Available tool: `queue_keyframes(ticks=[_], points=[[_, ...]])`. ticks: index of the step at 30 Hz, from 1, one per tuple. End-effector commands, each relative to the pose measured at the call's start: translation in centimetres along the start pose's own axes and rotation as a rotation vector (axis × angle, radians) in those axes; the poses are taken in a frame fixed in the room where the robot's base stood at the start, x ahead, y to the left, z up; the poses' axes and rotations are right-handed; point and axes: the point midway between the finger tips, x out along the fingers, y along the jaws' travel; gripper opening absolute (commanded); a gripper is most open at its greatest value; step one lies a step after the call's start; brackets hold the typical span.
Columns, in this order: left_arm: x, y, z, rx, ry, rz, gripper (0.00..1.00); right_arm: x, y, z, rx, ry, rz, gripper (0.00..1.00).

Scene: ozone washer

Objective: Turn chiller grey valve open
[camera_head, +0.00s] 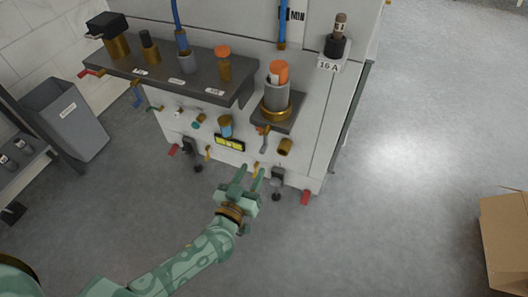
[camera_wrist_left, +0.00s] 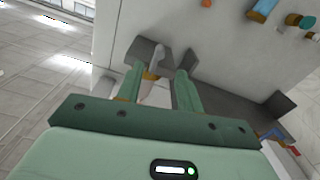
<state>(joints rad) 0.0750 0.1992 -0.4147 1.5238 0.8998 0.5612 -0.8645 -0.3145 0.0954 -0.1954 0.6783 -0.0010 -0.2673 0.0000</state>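The chiller is the white cabinet (camera_head: 315,130) with valves along its front. A grey lever handle (camera_head: 264,143) hangs below the small front shelf, beside brass fittings; I take it for the grey valve. My left gripper (camera_head: 251,172) is low in front of the cabinet, below that handle, fingers apart. A small brass piece (camera_head: 256,168) shows by its fingertips. In the left wrist view, the open fingers (camera_wrist_left: 162,80) have a pale grey piece (camera_wrist_left: 160,62) and a brass bit (camera_wrist_left: 150,76) between or behind them. Contact cannot be told. My right gripper is out of view.
A dark shelf (camera_head: 170,75) with labelled fittings juts out above left. The small shelf holds an orange-capped cylinder (camera_head: 277,90). A grey bin (camera_head: 65,120) is left, a cardboard box (camera_head: 505,240) right.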

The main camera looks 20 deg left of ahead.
Motion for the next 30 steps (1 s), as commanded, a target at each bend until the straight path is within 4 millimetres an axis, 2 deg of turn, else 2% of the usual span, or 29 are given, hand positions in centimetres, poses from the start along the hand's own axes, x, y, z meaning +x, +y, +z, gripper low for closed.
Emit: queue_keyframes(ticks=[3,10,15,23,25,27,28,30], points=[[3.1,-0.1,0.5,-0.002,-0.001,-0.001,0.37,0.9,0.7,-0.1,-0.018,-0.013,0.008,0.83],[7.3,-0.1,0.4,-0.001,-0.003,-0.001,0.37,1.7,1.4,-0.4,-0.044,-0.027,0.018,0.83],[8.5,0.0,0.2,-0.001,-0.002,0.000,0.37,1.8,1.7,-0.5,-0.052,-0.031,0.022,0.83],[8.7,0.0,0.0,0.000,-0.001,0.000,0.37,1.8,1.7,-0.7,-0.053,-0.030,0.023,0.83],[8.7,0.0,0.0,0.000,-0.001,0.000,0.23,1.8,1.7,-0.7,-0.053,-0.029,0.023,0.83],[8.7,0.0,0.0,0.000,-0.001,0.000,0.04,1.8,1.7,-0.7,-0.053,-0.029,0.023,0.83],[8.7,0.0,0.1,0.000,-0.001,0.000,0.00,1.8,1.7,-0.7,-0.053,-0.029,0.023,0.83],[8.6,0.0,0.1,0.000,-0.001,0.000,0.00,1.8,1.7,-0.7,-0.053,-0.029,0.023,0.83]])
